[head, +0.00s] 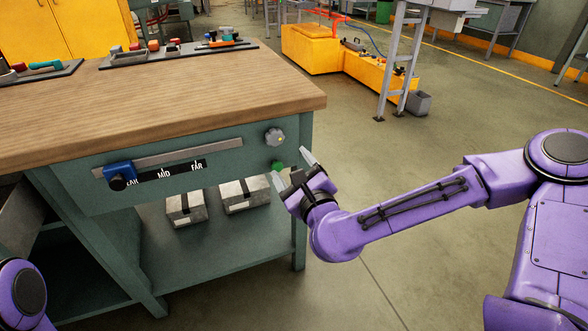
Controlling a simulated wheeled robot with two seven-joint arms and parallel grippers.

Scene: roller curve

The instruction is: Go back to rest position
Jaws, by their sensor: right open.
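My right gripper (293,172) is in front of the workbench's right front corner, with its two fingers spread apart and nothing between them. Its purple arm comes in from the right. The gripper is just below a grey knob (275,137) on the bench front and close to a green part (277,166); I cannot tell whether it touches the green part. Of my left arm only a purple joint (24,290) shows at the lower left; my left gripper is out of view.
The wooden-topped bench (190,85) fills the left. Its front has a blue slider (119,173) at the left end of a marked scale (172,170). Two grey boxes (186,208) sit on the lower shelf. A yellow unit (312,48) stands behind. Floor is clear at right.

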